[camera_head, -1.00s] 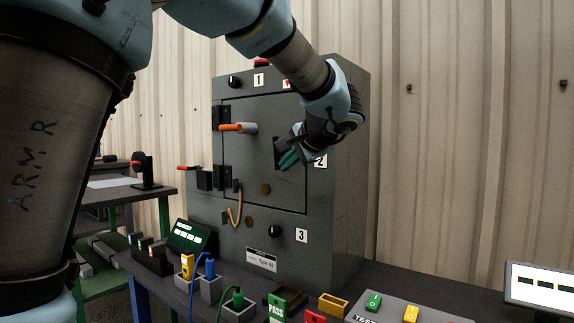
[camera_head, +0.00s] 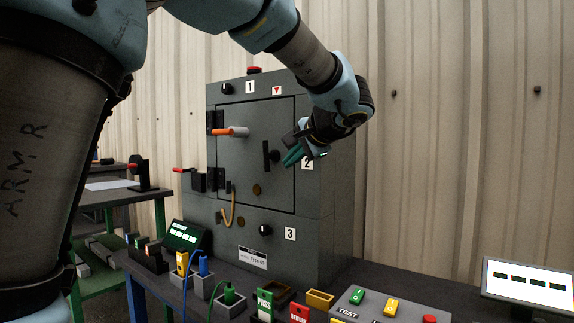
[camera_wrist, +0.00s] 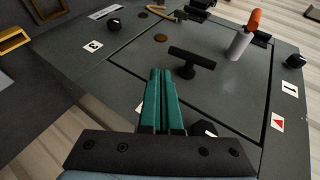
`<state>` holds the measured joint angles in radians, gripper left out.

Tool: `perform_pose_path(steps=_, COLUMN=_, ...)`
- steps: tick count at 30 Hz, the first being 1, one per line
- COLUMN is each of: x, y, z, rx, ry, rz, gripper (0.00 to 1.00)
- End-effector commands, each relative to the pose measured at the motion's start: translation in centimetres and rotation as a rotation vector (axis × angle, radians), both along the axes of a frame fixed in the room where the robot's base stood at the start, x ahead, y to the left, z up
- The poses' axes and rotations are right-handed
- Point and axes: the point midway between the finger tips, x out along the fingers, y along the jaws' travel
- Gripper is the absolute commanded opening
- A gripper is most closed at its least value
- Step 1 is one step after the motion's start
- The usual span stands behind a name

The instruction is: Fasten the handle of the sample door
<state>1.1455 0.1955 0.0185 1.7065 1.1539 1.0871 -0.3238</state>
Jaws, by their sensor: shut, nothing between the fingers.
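The sample door (camera_head: 236,165) is a grey panel on the front of a grey enclosure (camera_head: 325,220), and it lies flush in its frame. Its black T-shaped handle (camera_head: 266,156) stands on the door's right side with the bar about upright in the head view. The handle (camera_wrist: 192,59) also shows in the wrist view, just beyond my fingertips. My gripper (camera_head: 291,158) is right of the handle, near label 2. Its green fingers (camera_wrist: 162,72) are together with nothing between them, and they look apart from the handle.
An orange-tipped grey peg (camera_head: 238,132) sticks out of the door. Black knobs (camera_head: 265,229) sit above and below it. Sockets with cables (camera_head: 205,285), coloured blocks (camera_head: 265,304), a test panel (camera_head: 385,308) and a screen (camera_head: 530,285) stand along the bench.

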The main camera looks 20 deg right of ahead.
Motion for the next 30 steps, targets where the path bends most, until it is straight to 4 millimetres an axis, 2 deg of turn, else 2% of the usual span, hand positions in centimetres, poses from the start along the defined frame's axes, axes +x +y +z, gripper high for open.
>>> perform_pose_path(steps=6, x=-3.1, y=-0.3, z=1.9, rx=-0.002, ry=-0.001, rz=-0.003, gripper=0.0)
perform_pose_path(steps=12, x=-5.3, y=-0.3, z=3.2, rx=-0.001, ry=0.0, rz=-0.002, gripper=0.0)
perform_pose_path(steps=18, x=-6.1, y=-0.4, z=3.5, rx=0.001, ry=0.0, rz=0.0, gripper=0.0)
perform_pose_path(steps=30, x=-6.1, y=-0.4, z=3.5, rx=0.0, ry=0.0, rz=0.0, gripper=0.0)
